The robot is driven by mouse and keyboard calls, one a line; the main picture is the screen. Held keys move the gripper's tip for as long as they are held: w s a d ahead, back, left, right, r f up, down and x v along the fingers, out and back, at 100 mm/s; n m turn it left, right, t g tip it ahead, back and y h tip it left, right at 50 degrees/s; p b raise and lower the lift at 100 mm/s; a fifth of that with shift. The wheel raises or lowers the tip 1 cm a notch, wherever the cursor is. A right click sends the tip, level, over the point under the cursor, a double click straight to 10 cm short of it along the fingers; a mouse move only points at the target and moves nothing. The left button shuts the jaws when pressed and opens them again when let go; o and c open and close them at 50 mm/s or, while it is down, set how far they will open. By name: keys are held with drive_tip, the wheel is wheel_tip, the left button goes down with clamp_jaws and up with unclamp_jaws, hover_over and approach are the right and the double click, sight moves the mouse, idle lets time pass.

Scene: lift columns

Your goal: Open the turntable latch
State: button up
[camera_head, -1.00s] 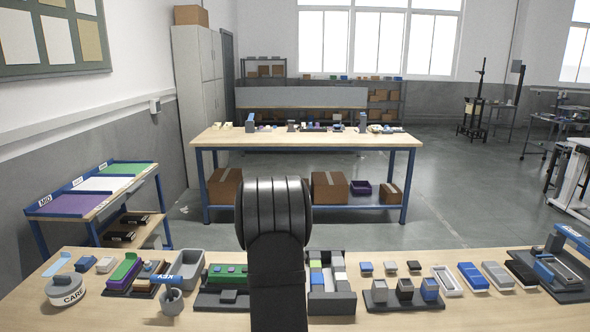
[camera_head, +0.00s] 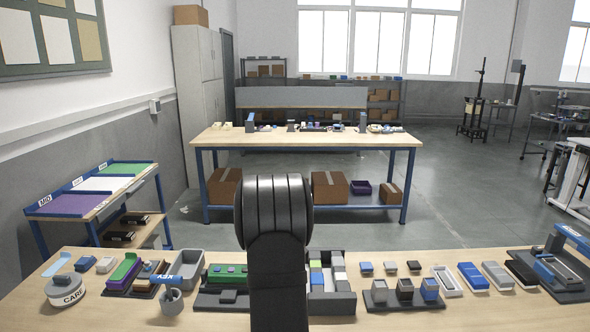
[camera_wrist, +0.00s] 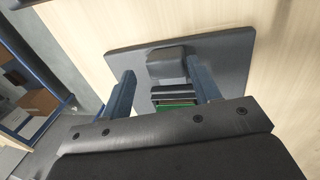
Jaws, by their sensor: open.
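No part is clearly recognisable as the turntable latch. My gripper (camera_wrist: 163,92) is open in the wrist view, its two blue-grey fingers apart above a dark plate (camera_wrist: 226,57). A dark rounded block (camera_wrist: 167,67) sits on that plate beyond the fingers. A black and green part (camera_wrist: 175,99) lies between the fingers, partly hidden by the gripper body; contact cannot be told. In the head view a similar dark plate (camera_head: 209,299) carries green pieces and a dark block (camera_head: 228,297). My gripper is hidden behind my arm there.
A round grey piece marked CARE (camera_head: 66,293) and a grey cup piece marked KEY (camera_head: 171,301) stand to the left. A dark tray of coloured blocks (camera_head: 331,304) is right of my arm. Several small blocks and trays fill the right of the bench (camera_head: 450,320).

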drive_tip(key=shift+w+v, duration=0.25)
drive_tip(key=shift+v, duration=1)
drive_tip(key=shift+w+v, duration=0.25)
drive_tip(key=shift+v, duration=1)
drive_tip(key=shift+r, duration=0.1)
drive_tip(key=o, duration=1)
drive_tip(key=shift+c, duration=0.2)
drive_tip(key=shift+s+a+r+m, duration=0.2)
drive_tip(key=shift+r+m, duration=0.3)
drive_tip(key=shift+m, duration=0.4)
drive_tip(key=s+a+r+m+y, duration=0.1)
drive_tip(key=s+a+r+m, duration=0.3)
drive_tip(key=m, duration=0.7)
drive_tip(key=s+a+r+m+t, duration=0.1)
drive_tip(key=a+r+m, duration=0.1)
drive_tip(key=r+m, duration=0.65)
drive_tip(key=s+a+r+m+y, duration=0.1)
drive_tip(key=s+a+r+m, duration=0.15)
drive_tip(key=m, duration=1.15)
drive_tip(key=x, duration=1)
drive_tip(key=shift+f, duration=0.3)
drive_tip(key=shift+s+r, duration=0.1)
